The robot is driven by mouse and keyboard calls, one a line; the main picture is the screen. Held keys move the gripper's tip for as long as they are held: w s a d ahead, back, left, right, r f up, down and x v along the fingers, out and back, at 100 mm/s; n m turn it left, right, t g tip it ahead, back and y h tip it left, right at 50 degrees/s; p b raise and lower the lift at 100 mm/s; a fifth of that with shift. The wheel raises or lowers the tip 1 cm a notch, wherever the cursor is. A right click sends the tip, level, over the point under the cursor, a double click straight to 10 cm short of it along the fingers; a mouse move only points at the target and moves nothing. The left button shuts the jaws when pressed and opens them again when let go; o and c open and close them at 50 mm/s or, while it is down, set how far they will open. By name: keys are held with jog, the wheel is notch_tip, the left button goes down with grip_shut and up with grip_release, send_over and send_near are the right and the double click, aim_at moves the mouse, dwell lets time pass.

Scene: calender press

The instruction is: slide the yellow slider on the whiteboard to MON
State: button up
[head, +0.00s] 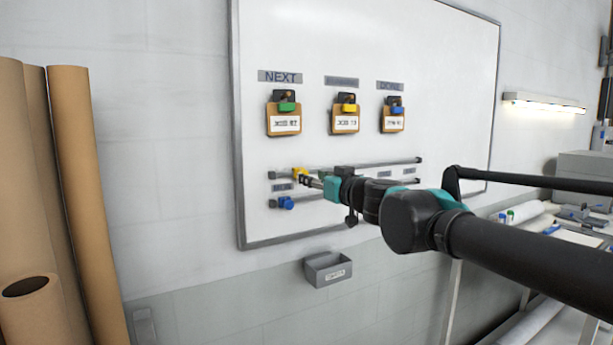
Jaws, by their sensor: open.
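The whiteboard (440,85) hangs on the wall in the head view. The yellow slider (300,173) sits near the left end of the upper rail (385,162). My gripper (308,180) is open at the yellow slider, just right of it and slightly lower; I cannot tell whether they touch. My arm hides the middle of both rails. Small day labels stand between the rails, one at the left (283,187) and others at the right (385,174); they are too small to read, so I cannot tell which is MON.
A blue slider (286,203) sits at the left of the lower rail. Clips with green, yellow and blue parts hold cards (285,123) above. A grey tray (328,269) is below the board. Brown rolls (80,180) stand at left; a cluttered table is at right.

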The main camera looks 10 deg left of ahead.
jog(key=shift+x, duration=2.25)
grip_shut()
